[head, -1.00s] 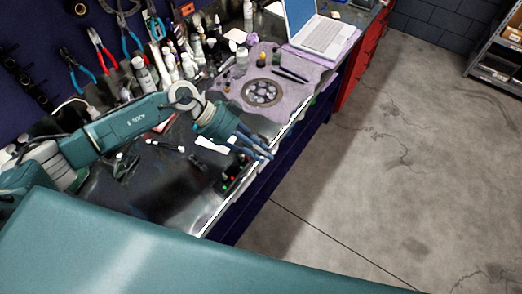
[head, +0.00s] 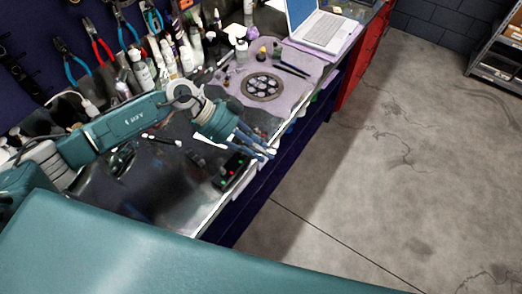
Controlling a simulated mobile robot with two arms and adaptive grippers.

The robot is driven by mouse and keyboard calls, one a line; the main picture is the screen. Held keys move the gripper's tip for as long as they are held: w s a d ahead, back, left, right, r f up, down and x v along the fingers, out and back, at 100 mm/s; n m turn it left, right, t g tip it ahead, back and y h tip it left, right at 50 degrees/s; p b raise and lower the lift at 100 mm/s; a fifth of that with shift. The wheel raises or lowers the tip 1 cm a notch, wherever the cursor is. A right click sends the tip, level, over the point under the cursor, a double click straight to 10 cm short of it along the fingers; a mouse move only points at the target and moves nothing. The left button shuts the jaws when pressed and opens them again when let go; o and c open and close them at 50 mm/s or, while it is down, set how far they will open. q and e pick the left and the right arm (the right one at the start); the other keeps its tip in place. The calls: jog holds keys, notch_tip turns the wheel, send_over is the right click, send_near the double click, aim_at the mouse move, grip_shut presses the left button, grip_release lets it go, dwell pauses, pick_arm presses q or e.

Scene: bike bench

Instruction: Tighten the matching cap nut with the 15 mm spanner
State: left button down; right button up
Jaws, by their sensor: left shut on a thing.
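My left gripper (head: 262,148) hangs over the front edge of the bench, its fingers pointing down to the right. It is shut on a thin thing, probably the spanner, which the fingers mostly hide. A small black block (head: 228,178) with red and green spots lies just below and left of the fingertips, near the bench edge. I cannot tell whether the held thing touches it. The cap nuts and any size mark are too small to make out. My right gripper is not in view.
A purple cloth (head: 299,64) holds a round metal disc (head: 262,87) and dark pens behind the gripper. A laptop (head: 322,34) stands farther back. Bottles (head: 143,70) crowd the wall side. The dark bench top (head: 165,185) has clear room at front left.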

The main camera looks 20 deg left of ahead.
pick_arm(q)
jog(key=shift+s+a+f+m+g+y+b, duration=0.15)
jog(key=shift+s+a+m+g+y+b, duration=0.55)
jog(key=shift+m+g+b, duration=1.05)
jog(key=shift+s+a+f+m+g+y+b, duration=0.1)
jog(key=shift+s+a+m+g+y+b, duration=0.25)
jog(key=shift+s+m+g+y+b, duration=1.4)
jog(key=shift+s+a+f+m+g+h+b, duration=0.15)
jog(key=shift+s+a+m+g+b, duration=0.55)
jog(key=shift+m+b, duration=1.95)
jog(key=shift+w+d+m+g+p, duration=0.15)
jog(key=shift+w+m+g+p, duration=0.15)
jog(key=shift+m+p, duration=0.15)
jog(key=shift+r, duration=0.25)
jog(key=shift+r+p, duration=0.7)
jog(key=shift+r, duration=0.05)
jog(key=shift+r+p, duration=0.55)
jog(key=shift+r, duration=0.15)
jog(key=shift+r, duration=0.15)
